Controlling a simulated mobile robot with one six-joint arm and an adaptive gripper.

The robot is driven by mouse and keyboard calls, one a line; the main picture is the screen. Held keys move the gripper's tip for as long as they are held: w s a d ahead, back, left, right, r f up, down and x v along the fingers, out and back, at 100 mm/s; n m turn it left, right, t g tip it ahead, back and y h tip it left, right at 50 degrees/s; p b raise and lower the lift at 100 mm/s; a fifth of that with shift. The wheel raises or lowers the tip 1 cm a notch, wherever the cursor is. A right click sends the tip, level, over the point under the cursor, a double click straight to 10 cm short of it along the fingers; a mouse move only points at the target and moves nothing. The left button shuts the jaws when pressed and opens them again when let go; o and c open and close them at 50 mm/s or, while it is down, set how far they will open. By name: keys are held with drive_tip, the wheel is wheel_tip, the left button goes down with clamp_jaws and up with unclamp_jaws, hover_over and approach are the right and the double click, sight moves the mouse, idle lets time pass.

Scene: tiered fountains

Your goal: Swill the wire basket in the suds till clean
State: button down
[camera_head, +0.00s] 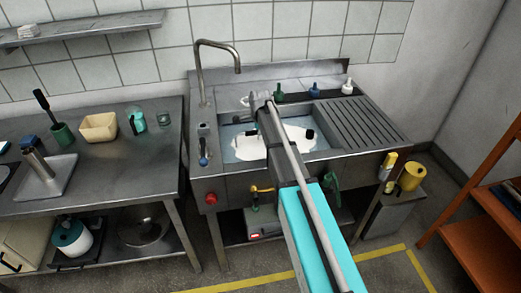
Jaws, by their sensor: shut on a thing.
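The sink basin (226,136) holds grey water with a patch of white suds (292,141) on it. My arm reaches from the lower right up over the sink's front edge. The dark end of my gripper (267,124) shows over the suds, partly behind my arm. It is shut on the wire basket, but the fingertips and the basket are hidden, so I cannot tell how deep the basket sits. Small dark pieces (310,133) show on the suds either side of my arm; I cannot tell whether they belong to the basket.
A tall curved tap (201,75) stands at the sink's back left. A ribbed drainboard (357,122) lies to the right. Small bottles (347,87) line the back ledge. The left counter (105,165) holds a tan tub (99,127) and cups. An orange shelf (481,225) stands at right.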

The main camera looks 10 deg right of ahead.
drive_tip(key=shift+r+p, duration=1.45)
drive_tip(key=shift+r, duration=0.1)
drive_tip(key=shift+f, duration=0.1)
drive_tip(key=shift+f+b, duration=1.5)
drive_tip(key=shift+b, duration=0.1)
drive_tip(key=shift+r, duration=0.15)
drive_tip(key=shift+r+p, duration=1.45)
drive_tip(key=shift+p, duration=0.15)
drive_tip(key=shift+f, duration=0.15)
drive_tip(key=shift+f+b, duration=1.45)
drive_tip(key=shift+b, duration=0.15)
drive_tip(key=shift+r, duration=0.2)
